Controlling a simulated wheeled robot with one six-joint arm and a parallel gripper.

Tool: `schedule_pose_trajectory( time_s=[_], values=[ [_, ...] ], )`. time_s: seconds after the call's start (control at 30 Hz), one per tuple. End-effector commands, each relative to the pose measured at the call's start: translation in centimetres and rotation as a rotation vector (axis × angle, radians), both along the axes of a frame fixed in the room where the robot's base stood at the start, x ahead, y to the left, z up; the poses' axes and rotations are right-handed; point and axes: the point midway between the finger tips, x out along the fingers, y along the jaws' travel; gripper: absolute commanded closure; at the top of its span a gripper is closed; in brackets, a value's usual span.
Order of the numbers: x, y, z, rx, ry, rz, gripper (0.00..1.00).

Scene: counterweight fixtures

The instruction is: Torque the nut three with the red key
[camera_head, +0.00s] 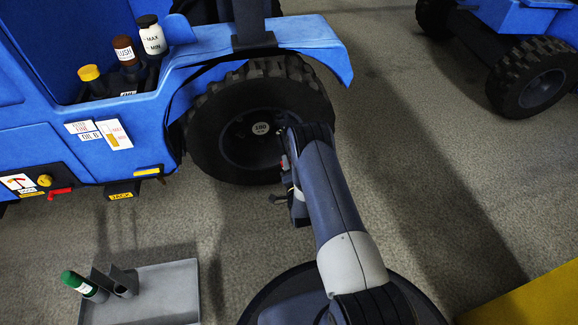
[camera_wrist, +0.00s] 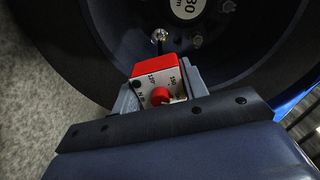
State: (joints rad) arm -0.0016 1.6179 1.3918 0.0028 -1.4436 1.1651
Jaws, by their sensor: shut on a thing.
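My gripper (camera_wrist: 160,88) is shut on the red key (camera_wrist: 155,67), a red block with a pale numbered face and a red knob. In the wrist view the key points up at the wheel (camera_wrist: 110,40). A shiny nut or socket tip (camera_wrist: 159,36) shows just beyond the key; I cannot tell whether the key touches it. Another nut (camera_wrist: 197,40) shows to its right. No nut number is readable. In the head view my gripper (camera_head: 287,160) is beside the truck's black wheel (camera_head: 210,125), and my arm hides the wheel's right part and the key.
The blue truck (camera_head: 35,145) fills the upper left, with bottles (camera_head: 152,38) in a recess. A grey tray (camera_head: 165,290) with a green-capped bottle (camera_head: 84,286) lies lower left. Another blue vehicle's wheel (camera_head: 538,80) stands upper right. The floor between is clear.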

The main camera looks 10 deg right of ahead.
Motion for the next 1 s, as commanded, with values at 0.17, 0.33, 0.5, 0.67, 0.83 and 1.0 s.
schedule_pose_trajectory(
  time_s=[0.17,0.33,0.5,0.67,0.83,1.0],
  values=[
    [0.0,0.0,0.1,0.004,-0.002,0.000,0.95],
    [-0.3,0.0,0.1,0.003,-0.001,0.000,0.95],
    [-1.2,0.0,0.1,0.002,0.000,0.000,0.95],
    [-2.0,0.0,0.0,0.001,0.001,0.000,0.95],
    [-2.9,0.0,0.0,0.001,0.001,0.000,0.95],
    [-3.7,0.0,0.1,0.001,0.000,0.000,0.95]
  ],
)
